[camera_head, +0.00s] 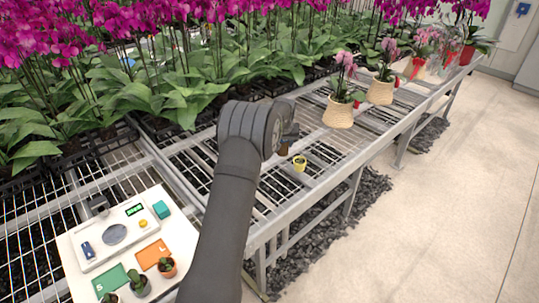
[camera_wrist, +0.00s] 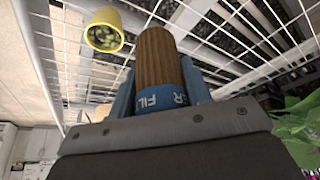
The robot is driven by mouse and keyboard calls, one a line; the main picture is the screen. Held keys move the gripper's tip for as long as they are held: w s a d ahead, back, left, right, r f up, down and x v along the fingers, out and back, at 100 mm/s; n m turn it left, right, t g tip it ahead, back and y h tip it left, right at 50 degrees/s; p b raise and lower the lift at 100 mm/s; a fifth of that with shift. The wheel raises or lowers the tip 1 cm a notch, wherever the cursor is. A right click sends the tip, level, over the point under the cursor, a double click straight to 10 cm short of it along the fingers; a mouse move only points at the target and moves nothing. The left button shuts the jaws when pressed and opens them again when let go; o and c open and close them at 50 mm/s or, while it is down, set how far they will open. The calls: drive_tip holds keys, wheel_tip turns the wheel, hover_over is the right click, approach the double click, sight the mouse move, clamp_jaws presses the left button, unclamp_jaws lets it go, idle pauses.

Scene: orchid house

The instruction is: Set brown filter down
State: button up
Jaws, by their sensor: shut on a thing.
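The brown filter (camera_wrist: 158,58) is a ribbed brown cylinder with a blue band marked with partly hidden white letters. My gripper (camera_wrist: 160,88) is shut on it, with a blue-grey finger on each side. In the head view my gripper (camera_head: 288,138) is over the wire bench (camera_head: 345,165), near its front edge. A small dark brown part of the filter (camera_head: 283,150) shows below it there. I cannot tell whether the filter touches the mesh.
A small yellow pot (camera_head: 299,163) stands close to the filter; it also shows in the wrist view (camera_wrist: 104,30). A woven orchid pot (camera_head: 338,113) stands to the right. A white board (camera_head: 125,245) with coloured pads and small plants is at lower left. Open mesh lies between.

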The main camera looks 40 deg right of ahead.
drive_tip(key=shift+w+a+f, duration=0.15)
drive_tip(key=shift+w+f, duration=0.95)
drive_tip(key=shift+f, duration=0.25)
drive_tip(key=shift+w+a+f, duration=0.2)
drive_tip(key=shift+w+f, duration=0.9)
drive_tip(key=shift+f, duration=0.2)
drive_tip(key=shift+w+a+f, duration=0.15)
drive_tip(key=shift+w+f, duration=0.95)
drive_tip(key=shift+f, duration=0.25)
drive_tip(key=shift+f, duration=0.1)
drive_tip(key=o, duration=1)
drive_tip(key=shift+f, duration=0.1)
drive_tip(key=shift+o, duration=0.2)
drive_tip(key=shift+r, duration=0.4)
drive_tip(key=v, duration=1.1)
drive_tip(key=shift+s+a+r, duration=0.15)
drive_tip(key=shift+a+r, duration=0.05)
drive_tip(key=shift+r, duration=0.05)
